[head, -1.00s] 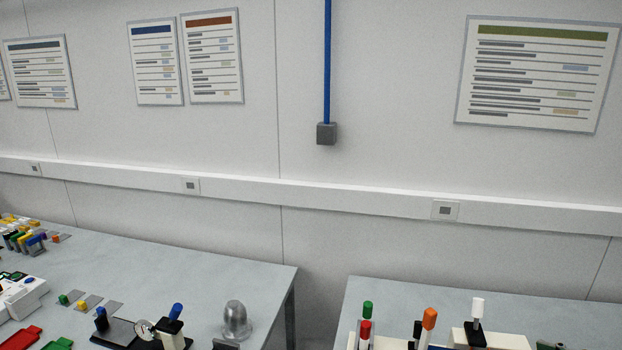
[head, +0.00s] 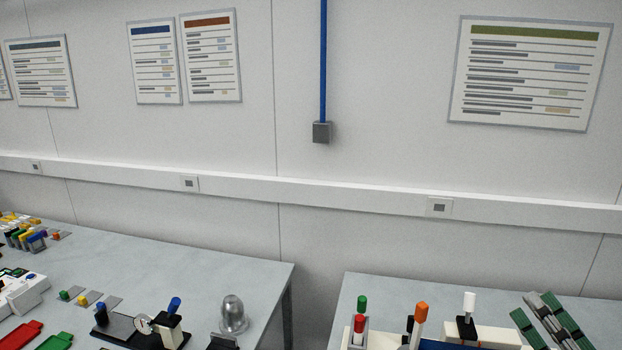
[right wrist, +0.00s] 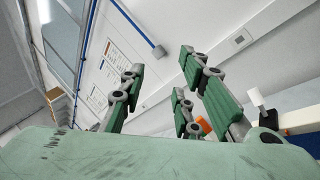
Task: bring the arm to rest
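My right gripper (head: 546,316) shows at the lower right of the head view, over the right-hand table (head: 395,287). Its green-padded fingers point up and stand apart. In the right wrist view, the fingers (right wrist: 165,82) are spread with nothing between them, and the wall shows through the gap. The rest of my right arm is outside the head view. My left gripper does not show in either view.
The right-hand table holds green, red and orange-topped parts and a white-topped black part (head: 468,315). The left table (head: 150,265) carries a grey metal dome (head: 233,314), a dial gauge fixture (head: 165,325) and coloured parts. A gap separates the tables.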

